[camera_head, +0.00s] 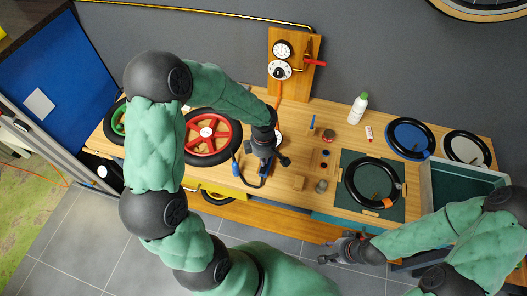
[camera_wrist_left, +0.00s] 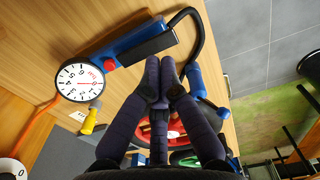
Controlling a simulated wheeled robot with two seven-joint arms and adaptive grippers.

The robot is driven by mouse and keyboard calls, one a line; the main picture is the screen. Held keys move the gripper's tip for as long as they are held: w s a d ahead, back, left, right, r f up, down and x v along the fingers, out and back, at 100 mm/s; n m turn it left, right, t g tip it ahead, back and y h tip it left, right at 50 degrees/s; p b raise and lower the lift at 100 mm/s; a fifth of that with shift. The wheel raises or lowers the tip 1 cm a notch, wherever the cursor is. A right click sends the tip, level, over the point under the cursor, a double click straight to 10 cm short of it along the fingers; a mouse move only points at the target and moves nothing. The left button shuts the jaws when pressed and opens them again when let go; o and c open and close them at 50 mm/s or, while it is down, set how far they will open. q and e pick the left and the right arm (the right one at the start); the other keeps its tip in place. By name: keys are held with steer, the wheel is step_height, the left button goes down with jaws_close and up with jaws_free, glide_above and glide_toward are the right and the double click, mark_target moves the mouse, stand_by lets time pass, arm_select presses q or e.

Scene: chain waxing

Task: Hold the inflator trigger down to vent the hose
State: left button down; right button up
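The blue inflator (camera_wrist_left: 112,50) lies on the bench in the left wrist view, with a round white gauge (camera_wrist_left: 80,82), a red button and a black trigger lever (camera_wrist_left: 148,46). Its black hose (camera_wrist_left: 201,40) curves round to a blue end piece (camera_wrist_left: 193,80). In the head view, my left gripper (camera_head: 266,158) is over the inflator and hides much of it; the hose (camera_head: 248,183) loops beside it. In the wrist view, my left gripper's fingertips (camera_wrist_left: 163,82) are together beside the trigger, with nothing seen between them. Contact cannot be judged. My right gripper (camera_head: 326,251) looks open and empty, off the bench's front edge.
A red wheel (camera_head: 208,132) lies left of the inflator. A wooden gauge board (camera_head: 276,47) stands behind it. A white bottle (camera_head: 357,109), a tyre on a green mat (camera_head: 351,202) and a grey-green tray (camera_head: 428,178) are to the right. Small parts lie between.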

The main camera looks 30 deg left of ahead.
mark_target(263, 170)
arm_select(q)
steer(key=shift+f, duration=1.95)
steer(key=f+b, duration=0.1)
steer(key=b, duration=0.2)
steer(key=shift+s+f, duration=0.15)
steer(key=shift+f, duration=0.2)
steer(key=shift+r, duration=0.25)
stand_by(5.2)
